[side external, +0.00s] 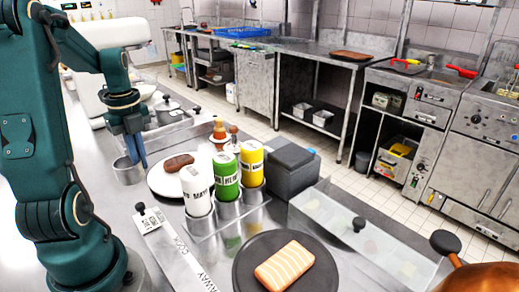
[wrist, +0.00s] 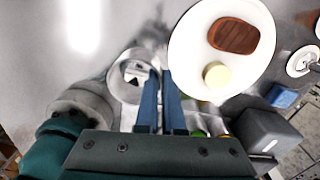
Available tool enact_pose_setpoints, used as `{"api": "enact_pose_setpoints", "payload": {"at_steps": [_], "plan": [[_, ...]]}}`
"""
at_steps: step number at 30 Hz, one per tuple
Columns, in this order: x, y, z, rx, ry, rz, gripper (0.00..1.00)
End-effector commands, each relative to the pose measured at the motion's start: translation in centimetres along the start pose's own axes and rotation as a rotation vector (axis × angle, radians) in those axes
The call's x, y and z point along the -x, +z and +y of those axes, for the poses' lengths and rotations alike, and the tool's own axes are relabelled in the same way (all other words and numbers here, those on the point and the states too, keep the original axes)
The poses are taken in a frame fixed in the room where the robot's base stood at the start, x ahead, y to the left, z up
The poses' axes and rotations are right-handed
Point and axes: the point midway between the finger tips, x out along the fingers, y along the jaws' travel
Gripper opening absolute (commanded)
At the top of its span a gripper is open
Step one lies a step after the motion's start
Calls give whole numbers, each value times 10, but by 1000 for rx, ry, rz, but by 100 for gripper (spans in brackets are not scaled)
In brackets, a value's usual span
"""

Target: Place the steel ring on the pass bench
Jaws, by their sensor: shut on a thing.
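The steel ring (side external: 128,173) is a short open grey cylinder, below my gripper at the left of the white plate in the side view. It also shows in the wrist view (wrist: 117,90), just left of the fingers. My gripper (side external: 138,163) has two blue fingers pointing down, shut on the ring's wall on the side nearest the plate. In the wrist view the fingertips (wrist: 164,76) are close together at the ring's right edge. The ring looks upright; I cannot tell whether it touches the steel bench top (side external: 160,238) under it.
A white plate (side external: 157,184) with a brown steak stands right beside the ring. A dark plate (side external: 254,257) with salmon lies in front. A grey box (side external: 285,168) stands farther right.

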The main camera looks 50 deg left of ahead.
Motion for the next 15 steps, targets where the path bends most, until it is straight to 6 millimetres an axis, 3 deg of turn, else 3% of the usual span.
{"api": "enact_pose_setpoints", "payload": {"at_steps": [6, 15], "plan": [[-36, -1, 1, 0, 5, 5, 0], [-70, -1, 1, 1, 5, 4, 0]]}}
